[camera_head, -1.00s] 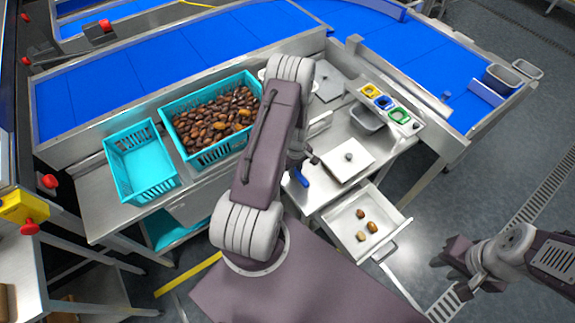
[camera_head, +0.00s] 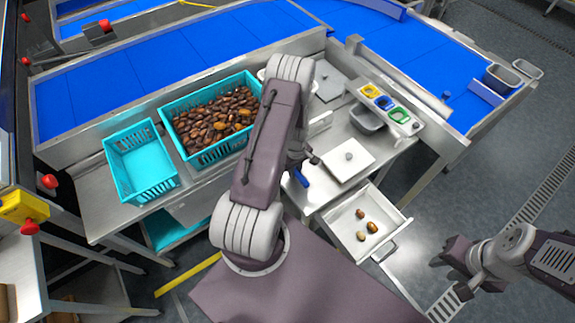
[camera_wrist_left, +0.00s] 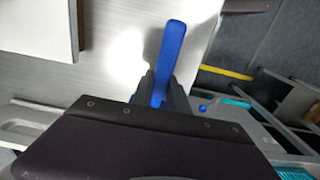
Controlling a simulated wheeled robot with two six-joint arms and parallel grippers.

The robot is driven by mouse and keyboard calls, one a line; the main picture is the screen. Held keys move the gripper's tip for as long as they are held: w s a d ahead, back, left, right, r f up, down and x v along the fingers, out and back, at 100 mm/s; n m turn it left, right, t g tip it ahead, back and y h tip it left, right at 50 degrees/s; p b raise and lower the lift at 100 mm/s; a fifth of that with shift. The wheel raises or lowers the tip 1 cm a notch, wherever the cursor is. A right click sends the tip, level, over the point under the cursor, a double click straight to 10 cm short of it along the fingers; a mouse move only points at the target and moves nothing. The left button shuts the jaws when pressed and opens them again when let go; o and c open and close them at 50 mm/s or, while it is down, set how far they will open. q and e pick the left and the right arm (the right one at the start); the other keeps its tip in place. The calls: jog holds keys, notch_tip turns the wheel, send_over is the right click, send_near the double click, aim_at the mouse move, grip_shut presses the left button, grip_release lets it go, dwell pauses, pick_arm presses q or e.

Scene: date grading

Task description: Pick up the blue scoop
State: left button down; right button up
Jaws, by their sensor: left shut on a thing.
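The blue scoop (camera_head: 301,181) shows in the head view as a short blue piece just beside my left gripper (camera_head: 303,160), over the steel table. In the left wrist view the blue handle of the scoop (camera_wrist_left: 171,50) stands out between the dark fingers of my left gripper (camera_wrist_left: 160,90), which are shut on it. The rest of the scoop is hidden. My right gripper (camera_head: 455,277) is at the lower right of the head view, over the floor and away from the table. Its fingers look spread apart with nothing between them.
A teal crate (camera_head: 167,108) of dates and an empty teal crate (camera_head: 108,152) stand left of my left arm. Behind runs a blue conveyor (camera_head: 110,85).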

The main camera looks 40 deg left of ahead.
pick_arm(q)
jog(key=shift+r, duration=0.15)
jog(key=shift+r, duration=0.3)
notch_tip(320, 180, up, 3)
jog(key=shift+w+f+b, duration=0.1)
jog(key=shift+b, duration=0.25)
jog(key=w+d+r+b, duration=0.2)
jog(key=w+d+r, duration=0.3)
jog(key=w, duration=0.5)
notch_tip(320, 180, up, 2)
jog(key=shift+d+r, duration=0.2)
jog(key=shift+w, duration=0.1)
